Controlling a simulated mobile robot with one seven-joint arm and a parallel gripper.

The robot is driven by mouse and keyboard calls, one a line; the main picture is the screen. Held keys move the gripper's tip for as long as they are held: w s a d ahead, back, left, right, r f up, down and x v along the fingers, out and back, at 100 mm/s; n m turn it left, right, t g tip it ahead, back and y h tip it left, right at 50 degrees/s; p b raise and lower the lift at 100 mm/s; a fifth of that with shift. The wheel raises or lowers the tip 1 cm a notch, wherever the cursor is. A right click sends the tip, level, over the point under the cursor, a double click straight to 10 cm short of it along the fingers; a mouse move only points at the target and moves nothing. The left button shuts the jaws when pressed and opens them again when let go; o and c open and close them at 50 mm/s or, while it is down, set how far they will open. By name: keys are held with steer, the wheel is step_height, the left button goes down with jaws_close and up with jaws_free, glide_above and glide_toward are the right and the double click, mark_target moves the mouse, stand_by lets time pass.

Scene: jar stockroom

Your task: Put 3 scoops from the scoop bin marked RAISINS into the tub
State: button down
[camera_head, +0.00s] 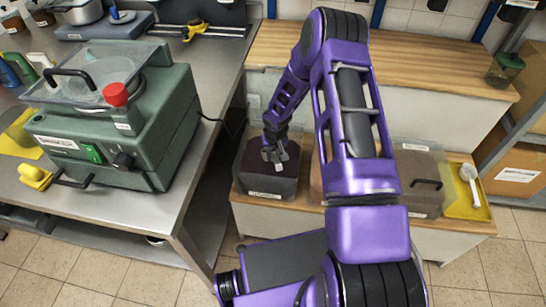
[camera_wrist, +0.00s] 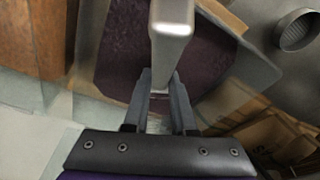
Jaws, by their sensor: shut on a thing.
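A clear bin (camera_head: 266,186) with dark purple-brown contents stands on the low wooden shelf; its front label is too small to read. The dark contents (camera_wrist: 125,50) also show in the wrist view. My gripper (camera_head: 275,153) points down over this bin. In the wrist view my gripper (camera_wrist: 160,95) is shut on a pale grey handle (camera_wrist: 171,45), apparently a scoop's. The scoop's bowl is hidden, so I cannot tell whether it holds anything. I cannot make out which container is the tub.
Right of my arm stands a lidded bin (camera_head: 418,183), then a yellow tray (camera_head: 467,207) with a white scoop (camera_head: 469,178). A green jar (camera_head: 505,68) stands on the upper counter.

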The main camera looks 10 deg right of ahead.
mark_target(274, 157)
steer(key=shift+t, duration=0.6)
steer(key=shift+w+p+v, duration=0.2)
steer(key=shift+p+v, duration=0.1)
steer(key=shift+v, duration=1.15)
steer(key=shift+w+p+v, duration=0.2)
steer(key=shift+p+v, duration=0.1)
steer(key=shift+v, duration=1.15)
steer(key=shift+w+p+v, duration=0.2)
steer(key=shift+p+v, duration=0.1)
steer(key=shift+v, duration=1.15)
steer(key=shift+r, duration=0.2)
